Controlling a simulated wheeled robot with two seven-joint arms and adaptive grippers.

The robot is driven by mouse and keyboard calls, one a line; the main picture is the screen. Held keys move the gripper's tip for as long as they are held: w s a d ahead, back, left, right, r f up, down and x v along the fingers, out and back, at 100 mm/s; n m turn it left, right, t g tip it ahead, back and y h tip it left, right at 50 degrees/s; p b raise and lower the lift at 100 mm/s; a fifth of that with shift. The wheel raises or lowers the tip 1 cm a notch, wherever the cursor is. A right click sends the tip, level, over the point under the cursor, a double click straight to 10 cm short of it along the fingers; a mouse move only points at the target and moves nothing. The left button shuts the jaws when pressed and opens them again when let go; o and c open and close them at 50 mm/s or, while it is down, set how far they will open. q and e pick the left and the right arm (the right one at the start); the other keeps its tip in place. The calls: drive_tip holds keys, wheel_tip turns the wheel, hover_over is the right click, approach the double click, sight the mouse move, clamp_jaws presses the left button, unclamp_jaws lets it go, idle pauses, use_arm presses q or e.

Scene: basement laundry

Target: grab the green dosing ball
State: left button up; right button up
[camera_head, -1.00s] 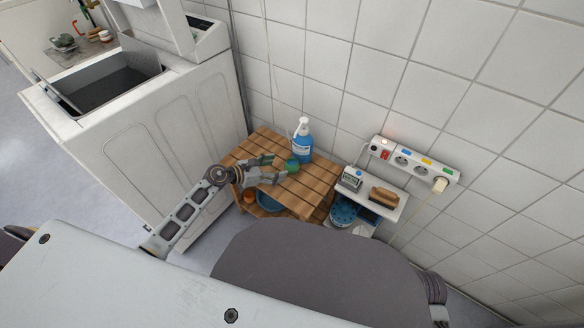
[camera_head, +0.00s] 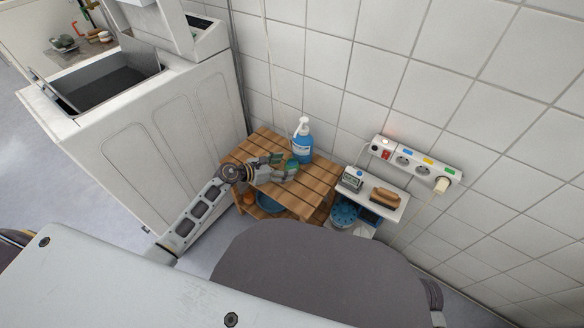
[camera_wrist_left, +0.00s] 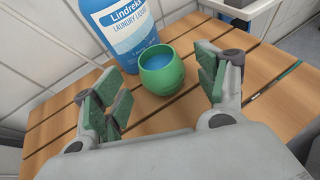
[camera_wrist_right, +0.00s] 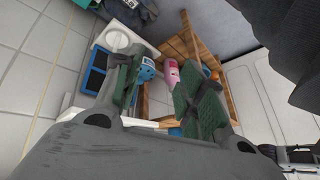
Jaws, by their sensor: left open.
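The green dosing ball (camera_wrist_left: 162,75) is a round open cup with blue inside, standing on the slatted wooden table (camera_wrist_left: 270,95) in front of the blue laundry liquid bottle (camera_wrist_left: 125,30). My left gripper (camera_wrist_left: 165,88) is open, its green-padded fingers on either side and the ball between and slightly beyond their tips, with gaps on both sides. In the head view my left gripper (camera_head: 282,170) is over the table and partly hides the ball (camera_head: 291,163). My right gripper (camera_wrist_right: 160,88) is open and empty in the right wrist view, away from the ball.
The bottle (camera_head: 302,142) stands close behind the ball, near the tiled wall. A white shelf (camera_head: 372,207) with a brush (camera_head: 385,198) and a small device (camera_head: 352,180) is to the right. The white washing machine (camera_head: 150,130) is to the left.

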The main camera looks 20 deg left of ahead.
sight(287, 165)
use_arm(q)
drive_tip(key=b+x, duration=0.1)
drive_tip(key=x, duration=0.1)
drive_tip(key=shift+w+d, duration=0.3)
drive_tip(key=shift+w+d+f, duration=0.25)
drive_tip(key=shift+w+d, duration=0.15)
use_arm(e)
drive_tip(key=f, duration=0.4)
drive_tip(key=shift+s+a, duration=0.15)
drive_tip(key=shift+a, duration=0.15)
drive_tip(key=shift+t, duration=0.3)
use_arm(q)
drive_tip(key=c, duration=0.9)
drive_tip(key=shift+r, duration=0.1)
drive_tip(key=shift+c, duration=0.2)
use_arm(e)
drive_tip(key=shift+r, duration=0.1)
